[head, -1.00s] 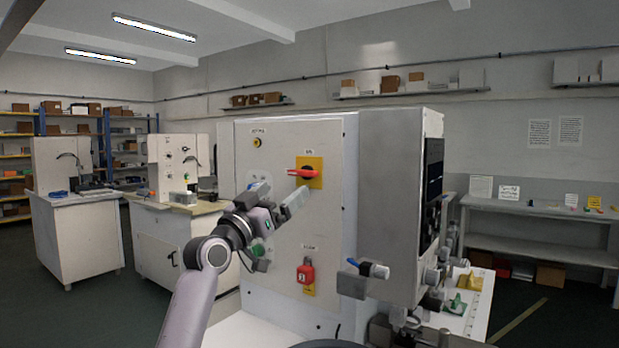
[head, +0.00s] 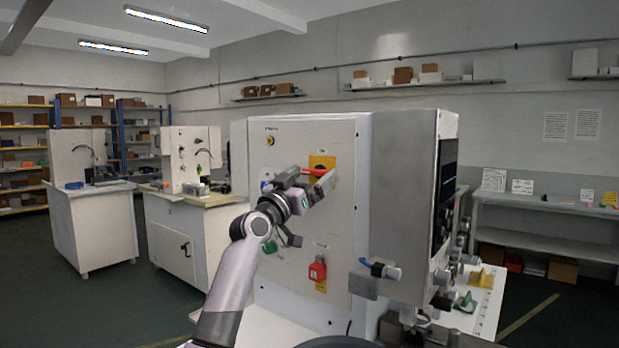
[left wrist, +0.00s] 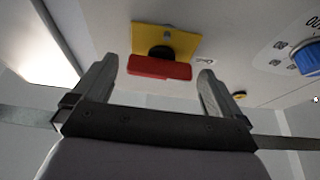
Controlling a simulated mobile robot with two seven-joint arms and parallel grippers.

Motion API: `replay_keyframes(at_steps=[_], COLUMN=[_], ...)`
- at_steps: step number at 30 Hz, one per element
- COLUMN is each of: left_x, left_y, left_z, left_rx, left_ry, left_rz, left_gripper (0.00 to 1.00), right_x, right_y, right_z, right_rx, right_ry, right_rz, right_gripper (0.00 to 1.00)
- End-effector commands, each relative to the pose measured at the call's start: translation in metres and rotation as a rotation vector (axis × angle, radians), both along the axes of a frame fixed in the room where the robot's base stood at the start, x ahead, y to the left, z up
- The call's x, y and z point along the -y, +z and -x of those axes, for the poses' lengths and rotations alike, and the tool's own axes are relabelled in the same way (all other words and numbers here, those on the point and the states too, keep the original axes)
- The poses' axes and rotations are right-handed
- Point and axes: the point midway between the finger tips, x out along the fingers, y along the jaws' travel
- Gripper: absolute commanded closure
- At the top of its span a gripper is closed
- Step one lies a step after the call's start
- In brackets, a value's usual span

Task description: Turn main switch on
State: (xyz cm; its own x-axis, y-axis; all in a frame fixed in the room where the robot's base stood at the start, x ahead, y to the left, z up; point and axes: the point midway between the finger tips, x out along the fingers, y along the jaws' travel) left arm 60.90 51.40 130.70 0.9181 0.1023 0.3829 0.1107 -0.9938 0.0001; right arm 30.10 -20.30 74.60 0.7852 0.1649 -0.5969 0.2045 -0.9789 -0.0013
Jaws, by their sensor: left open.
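The main switch is a red rotary handle (head: 314,172) on a yellow plate (head: 322,162), high on the light front panel of the machine cabinet. In the head view the handle lies roughly horizontal, partly hidden by my left gripper (head: 309,184). In the left wrist view the red handle (left wrist: 159,67) hangs below the yellow plate (left wrist: 165,40), seen between my open fingers (left wrist: 158,85). The fingers are apart on either side of the handle, and I see no clear contact. My right gripper is not in view.
A red lockout-like device (head: 317,269) hangs lower on the panel. A green knob (head: 270,247) is left of it. A blue knob (left wrist: 305,60) shows in the left wrist view. A protruding blue-and-grey fitting (head: 379,270) stands at the cabinet's right side.

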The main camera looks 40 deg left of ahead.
Motion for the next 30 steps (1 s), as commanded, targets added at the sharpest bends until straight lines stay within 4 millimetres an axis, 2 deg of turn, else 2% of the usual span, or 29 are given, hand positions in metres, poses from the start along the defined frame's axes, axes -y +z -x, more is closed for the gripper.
replay_keyframes(at_steps=[1,6,11,17,30], left_x=[0.000,0.000,0.000,-0.001,-0.006], left_y=[0.000,0.000,-0.001,-0.003,-0.004], left_z=[0.000,0.000,0.000,0.001,0.002], left_rx=[0.000,0.000,0.000,-0.005,-0.042], left_ry=[0.000,0.000,0.000,0.001,0.005], left_rz=[0.000,0.000,-0.003,-0.045,-0.366], left_gripper=[0.00,0.52,0.52,0.52,0.52], right_x=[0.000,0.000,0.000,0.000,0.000], right_y=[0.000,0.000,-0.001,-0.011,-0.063], right_z=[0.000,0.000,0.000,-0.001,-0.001], right_rx=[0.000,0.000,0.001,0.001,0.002], right_ry=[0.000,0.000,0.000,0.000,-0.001], right_rz=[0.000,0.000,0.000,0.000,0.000], right_gripper=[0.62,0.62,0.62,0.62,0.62])
